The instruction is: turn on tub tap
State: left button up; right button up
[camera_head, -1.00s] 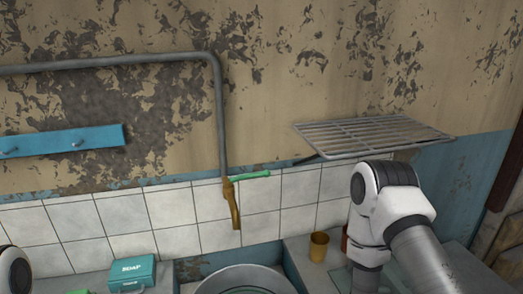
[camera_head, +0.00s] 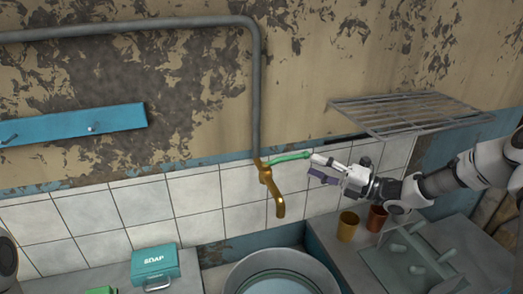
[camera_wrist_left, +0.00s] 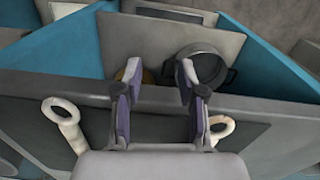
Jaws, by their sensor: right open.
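The brass tap (camera_head: 278,200) hangs from the grey pipe (camera_head: 256,100) on the tiled wall, with its spout pointing down. Its green lever handle (camera_head: 290,156) sticks out to the right. My right gripper (camera_head: 316,168) comes in from the right, open, with its fingertips at the free end of the handle. I cannot tell whether they touch it. My left gripper (camera_wrist_left: 158,75) shows in the left wrist view, with its fingers apart and nothing between them. It faces a shelf with a grey pot (camera_wrist_left: 205,65).
A round tub (camera_head: 282,262) stands below the tap. A teal soap box (camera_head: 155,265) is to its left. Two cups, one yellow (camera_head: 347,226) and one brown (camera_head: 377,218), stand right of it. A wire rack (camera_head: 410,113) juts out above my right arm.

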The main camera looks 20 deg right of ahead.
aim_at(300, 158)
jog(key=p+x, duration=0.1)
jog(key=x, duration=0.6)
jog(key=shift+w+a+r+p, duration=0.15)
jog(key=shift+a+p, duration=0.1)
jog(key=shift+p, duration=0.05)
jog(key=shift+d+r, duration=0.1)
jog(key=shift+d, duration=0.1)
jog(key=shift+s+d+r, duration=0.1)
jog(key=shift+s+d, duration=0.2)
jog(key=shift+s, duration=0.2)
jog(key=shift+c, duration=1.3)
jog(key=shift+s+d, duration=0.15)
grip_shut()
pick_arm(q)
jog(key=shift+s+d+r, duration=0.15)
jog(key=shift+s+r, duration=0.05)
jog(key=shift+r, duration=0.4)
jog(key=shift+s+d+r, duration=0.15)
jog(key=shift+r, duration=0.45)
